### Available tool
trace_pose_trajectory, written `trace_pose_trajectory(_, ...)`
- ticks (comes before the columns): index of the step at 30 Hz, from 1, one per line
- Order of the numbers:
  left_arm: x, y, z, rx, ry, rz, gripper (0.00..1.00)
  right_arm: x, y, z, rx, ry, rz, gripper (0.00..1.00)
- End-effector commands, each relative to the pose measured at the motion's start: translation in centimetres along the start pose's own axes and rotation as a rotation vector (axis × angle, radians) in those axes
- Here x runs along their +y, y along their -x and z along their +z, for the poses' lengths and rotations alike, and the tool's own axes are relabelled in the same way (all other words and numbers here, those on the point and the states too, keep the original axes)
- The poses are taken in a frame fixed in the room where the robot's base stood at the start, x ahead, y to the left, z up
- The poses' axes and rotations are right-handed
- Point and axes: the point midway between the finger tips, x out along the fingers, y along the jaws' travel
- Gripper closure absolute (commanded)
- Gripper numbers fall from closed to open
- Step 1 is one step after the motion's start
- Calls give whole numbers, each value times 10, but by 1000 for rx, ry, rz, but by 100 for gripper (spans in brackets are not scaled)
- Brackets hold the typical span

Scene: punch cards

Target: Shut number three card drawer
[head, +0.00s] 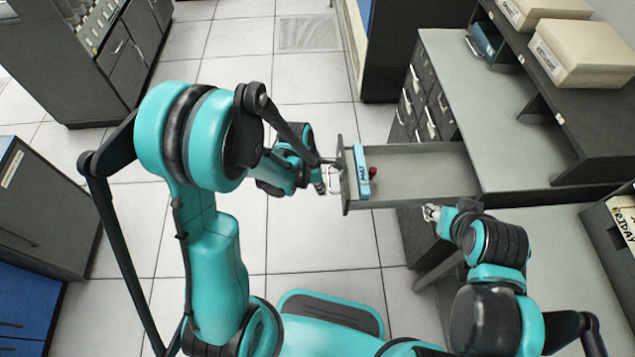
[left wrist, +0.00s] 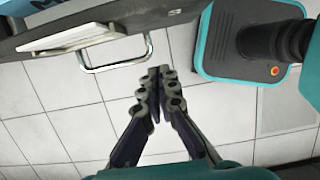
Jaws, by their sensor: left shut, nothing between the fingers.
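A grey card drawer (head: 410,181) stands pulled far out of the desk cabinet, its front facing left.
More closed drawers (head: 422,95) with handles sit in the cabinet behind the open one. The desk top (head: 490,110) carries a raised shelf with cream boxes (head: 585,52). A dark cabinet (head: 30,215) stands at the left.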

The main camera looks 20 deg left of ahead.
Motion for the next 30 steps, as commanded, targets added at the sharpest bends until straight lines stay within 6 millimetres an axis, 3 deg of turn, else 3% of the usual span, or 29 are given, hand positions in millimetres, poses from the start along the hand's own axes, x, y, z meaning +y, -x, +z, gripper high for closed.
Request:
trace_pose_trajectory(1,0,-14,-1,0,-1,0,100,0,-6,4,0,0,0,60)
trace_pose_trajectory(3,0,-12,14,0,-5,0,100,0,-6,4,0,0,0,60)
trace_pose_trajectory(9,0,-15,35,0,-4,1,100,0,-8,6,0,0,0,60)
trace_pose_trajectory(25,0,-16,41,0,-2,1,100,0,-8,6,0,0,0,60)
trace_pose_trajectory(30,-1,-20,55,-1,-5,0,100,0,-9,7,0,0,0,60)
